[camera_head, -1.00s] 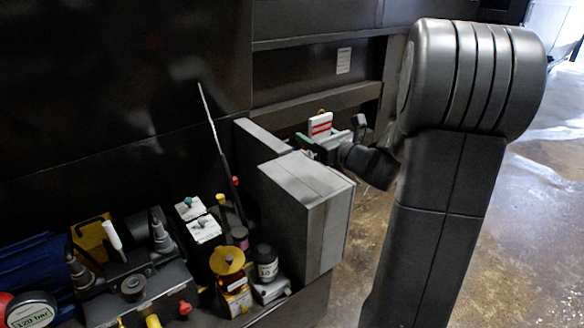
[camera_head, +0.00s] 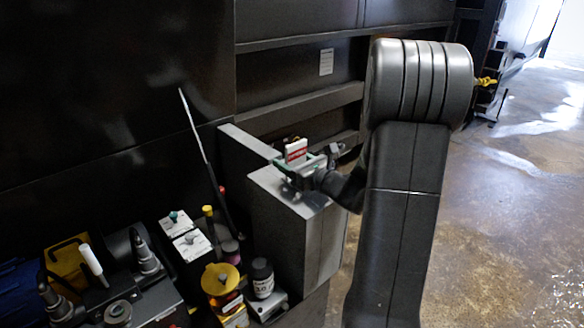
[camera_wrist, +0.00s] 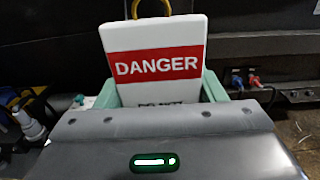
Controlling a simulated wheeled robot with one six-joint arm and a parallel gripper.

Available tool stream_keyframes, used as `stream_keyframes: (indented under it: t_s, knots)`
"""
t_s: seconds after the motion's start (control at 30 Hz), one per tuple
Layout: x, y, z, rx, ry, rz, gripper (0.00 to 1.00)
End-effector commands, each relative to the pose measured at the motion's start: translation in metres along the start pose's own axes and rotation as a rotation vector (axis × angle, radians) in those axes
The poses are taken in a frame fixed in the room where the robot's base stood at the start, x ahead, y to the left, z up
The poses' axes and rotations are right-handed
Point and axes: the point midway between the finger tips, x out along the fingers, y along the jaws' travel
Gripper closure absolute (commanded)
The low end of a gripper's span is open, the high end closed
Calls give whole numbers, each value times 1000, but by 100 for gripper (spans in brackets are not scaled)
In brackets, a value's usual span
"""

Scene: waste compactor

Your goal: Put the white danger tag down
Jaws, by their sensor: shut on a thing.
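The white danger tag (camera_wrist: 155,88) has a red band reading DANGER and a yellow loop at its top. In the wrist view it stands upright between the green fingers of my gripper (camera_wrist: 160,98). In the head view the tag (camera_head: 296,150) is small, with my gripper (camera_head: 297,163) shut on it, at or above the top of a grey box (camera_head: 275,190). I cannot tell whether the tag or gripper touches the box. The lower part of the tag is hidden by my gripper.
Left of the grey box stand a dark bottle (camera_head: 262,278), a yellow round-topped item (camera_head: 221,280), white-topped boxes (camera_head: 192,244) and a thin upright rod (camera_head: 195,125). A dark panelled wall (camera_head: 110,90) rises behind. Open floor (camera_head: 500,200) lies to the right.

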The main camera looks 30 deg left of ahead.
Motion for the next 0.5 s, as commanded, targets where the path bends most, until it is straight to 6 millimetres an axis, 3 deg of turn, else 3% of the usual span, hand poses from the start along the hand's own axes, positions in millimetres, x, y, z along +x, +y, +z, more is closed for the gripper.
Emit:
stream_keyframes:
  t_s: [0.1, 0.43, 0.47, 0.5]
  knots:
    - [0, 0, -14, 2, 0, -1, 59]
    - [0, 0, -17, 0, 0, -1, 59]
    - [0, 0, -16, 0, 0, -1, 33]
    - [0, 0, -16, 0, 0, -1, 25]
